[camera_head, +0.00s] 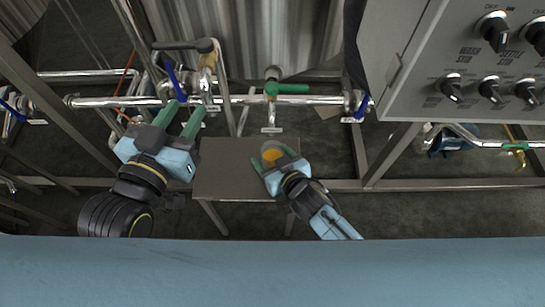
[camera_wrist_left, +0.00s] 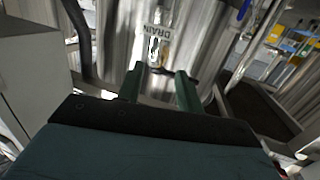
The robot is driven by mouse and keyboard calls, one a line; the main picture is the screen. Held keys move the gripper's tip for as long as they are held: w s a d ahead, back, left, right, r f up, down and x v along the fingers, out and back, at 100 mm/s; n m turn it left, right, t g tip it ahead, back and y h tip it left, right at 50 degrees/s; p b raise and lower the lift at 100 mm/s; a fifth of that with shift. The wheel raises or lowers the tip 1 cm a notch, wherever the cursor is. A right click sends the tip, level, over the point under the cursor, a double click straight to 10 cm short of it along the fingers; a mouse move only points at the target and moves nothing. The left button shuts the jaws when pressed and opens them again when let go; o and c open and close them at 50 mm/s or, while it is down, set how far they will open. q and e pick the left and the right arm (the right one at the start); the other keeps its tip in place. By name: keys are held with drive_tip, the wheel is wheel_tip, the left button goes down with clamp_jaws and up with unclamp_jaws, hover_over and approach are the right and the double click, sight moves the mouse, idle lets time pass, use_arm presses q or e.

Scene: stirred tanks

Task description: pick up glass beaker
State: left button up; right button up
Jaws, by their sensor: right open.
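The glass beaker (camera_head: 271,154), with orange contents, stands on a small grey-brown table (camera_head: 228,170), near its right end. My right gripper (camera_head: 273,157) is open at the beaker, coming from the lower right. Its body hides part of the beaker, and I cannot tell whether the fingers touch the glass. My left gripper (camera_head: 182,116) is open and empty, up and to the left of the table near the pipe valves. In the left wrist view its two green fingers (camera_wrist_left: 160,90) stand apart, with a tank's DRAIN label (camera_wrist_left: 158,31) beyond them.
A horizontal steel pipe (camera_head: 240,100) with a green-handled valve (camera_head: 286,88) and blue-handled valves runs behind the table. A grey control panel (camera_head: 465,60) with black knobs fills the upper right. Steel frame legs stand around. The table's left part is bare.

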sight(268, 145)
drive_tip(key=c, duration=1.1)
use_arm(q)
drive_tip(key=shift+f, duration=0.1)
use_arm(e)
drive_tip(key=shift+r, duration=0.1)
